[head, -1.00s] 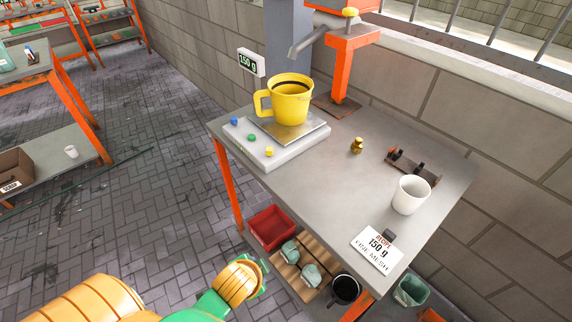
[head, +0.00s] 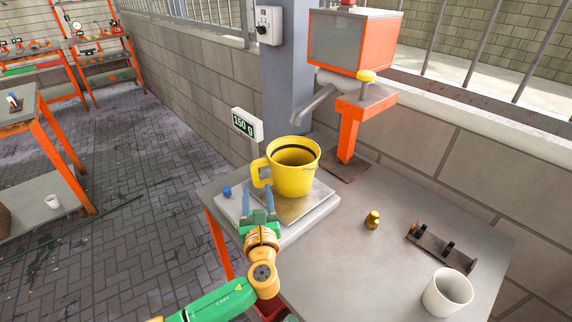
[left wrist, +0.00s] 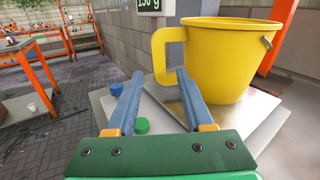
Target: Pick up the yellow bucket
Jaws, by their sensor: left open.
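The yellow bucket (head: 294,174) stands upright on the metal plate of a scale (head: 318,211), with its handle (head: 260,173) on the left side. In the left wrist view the bucket (left wrist: 226,60) fills the upper right, its handle (left wrist: 163,55) just ahead of the fingers. My left gripper (head: 257,192) is open, with blue fingers, just in front of the handle. In the left wrist view nothing is between its fingertips (left wrist: 158,85), and the handle looks apart from them. My right gripper is not in view.
A display reading 150 g (head: 246,124) stands behind the scale. An orange dispenser (head: 352,45) with a grey spout (head: 315,104) rises behind the bucket. A brass weight (head: 372,220), a small rack (head: 440,247) and a white cup (head: 447,292) are to the right on the table.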

